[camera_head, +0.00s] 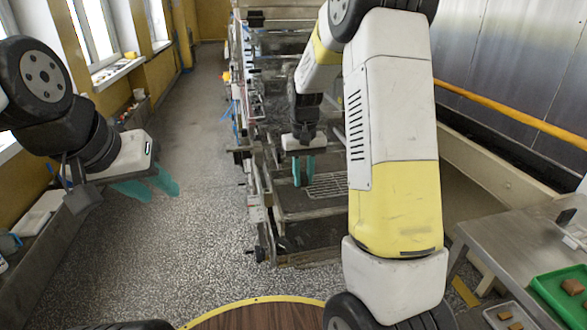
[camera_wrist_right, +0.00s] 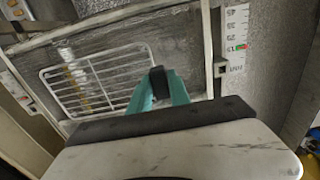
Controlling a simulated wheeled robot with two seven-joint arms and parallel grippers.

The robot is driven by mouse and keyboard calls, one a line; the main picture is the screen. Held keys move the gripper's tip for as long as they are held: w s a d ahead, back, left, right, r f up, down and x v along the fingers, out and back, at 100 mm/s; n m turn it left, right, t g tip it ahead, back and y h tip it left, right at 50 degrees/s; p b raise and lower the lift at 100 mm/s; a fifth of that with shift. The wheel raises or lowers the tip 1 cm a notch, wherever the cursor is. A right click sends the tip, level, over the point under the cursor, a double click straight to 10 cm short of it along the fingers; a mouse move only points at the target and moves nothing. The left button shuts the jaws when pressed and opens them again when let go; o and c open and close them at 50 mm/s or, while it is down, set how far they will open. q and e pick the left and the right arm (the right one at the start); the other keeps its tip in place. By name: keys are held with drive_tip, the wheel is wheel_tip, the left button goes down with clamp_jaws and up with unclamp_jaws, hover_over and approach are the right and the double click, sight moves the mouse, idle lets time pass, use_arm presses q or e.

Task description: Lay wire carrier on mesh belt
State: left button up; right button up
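The wire carrier (camera_head: 327,186), a white wire grid, is over the grey mesh belt (camera_head: 308,205) of the machine in the head view. In the right wrist view the carrier (camera_wrist_right: 95,82) appears to lie flat over the belt surface (camera_wrist_right: 185,55); whether it touches everywhere I cannot tell. My right gripper (camera_head: 303,172) points down at the carrier's left end, its teal fingers apart. In the right wrist view my right gripper (camera_wrist_right: 160,85) is beside the carrier's right edge, with a dark piece between the fingertips. My left gripper (camera_head: 150,187) is open and empty above the floor.
The machine's frame and side rails (camera_head: 262,195) border the belt. A steel table (camera_head: 515,240) at right holds a green tray (camera_head: 545,285) with brown pieces. A ruler scale (camera_wrist_right: 236,40) stands beside the belt. The speckled floor (camera_head: 190,240) at left is clear.

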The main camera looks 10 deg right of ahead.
drive_tip(key=shift+o, duration=1.3)
drive_tip(key=shift+r, duration=0.1)
wheel_tip(320, 180, up, 12)
drive_tip(key=s+a+r+t+y, duration=0.1)
drive_tip(key=s+r+t, duration=0.1)
drive_tip(key=s, duration=1)
drive_tip(key=s+a+r+t+y, duration=0.1)
drive_tip(key=s+t, duration=0.3)
drive_tip(key=s, duration=0.8)
drive_tip(key=shift+s+r, duration=0.15)
drive_tip(key=shift+r, duration=0.75)
drive_tip(key=shift+a, duration=0.1)
